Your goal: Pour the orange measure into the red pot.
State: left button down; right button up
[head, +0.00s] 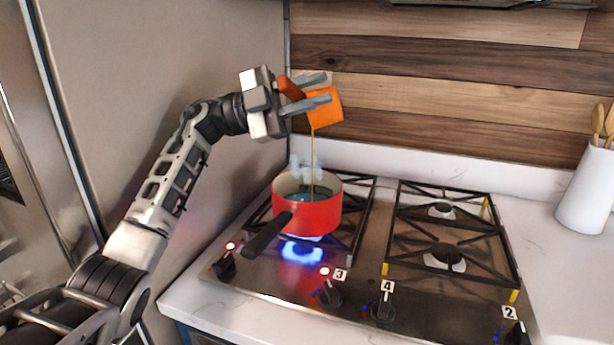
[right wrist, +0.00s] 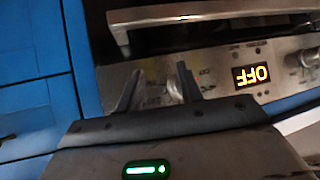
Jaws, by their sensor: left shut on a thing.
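The orange measure (head: 326,107) is held by my left gripper (head: 318,89) high above the red pot, gripped near its handle. The measure is tilted, and a thin yellowish stream falls from it straight down into the pot. The red pot (head: 318,216) stands upright on the left side of the stove, its dark handle pointing to the lower left. Dark liquid and pale steam show at its opening. My right gripper (right wrist: 160,80) shows only in the right wrist view, its fingers apart with nothing between them.
A blue flame burns under the pot on the gas stove (head: 365,270), with knobs along its front. The right burners are bare. A white crock (head: 585,190) with wooden utensils stands at right.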

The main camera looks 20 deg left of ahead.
pick_arm(q)
jog(key=shift+a+h+b, duration=0.3)
jog(key=shift+h+b, duration=0.1)
jog(key=shift+h, duration=0.1)
pick_arm(e)
jog(key=shift+f, duration=0.2)
pick_arm(q)
jog(key=shift+s+a, duration=0.1)
jog(key=shift+a, duration=0.1)
pick_arm(e)
jog(key=shift+a, duration=0.1)
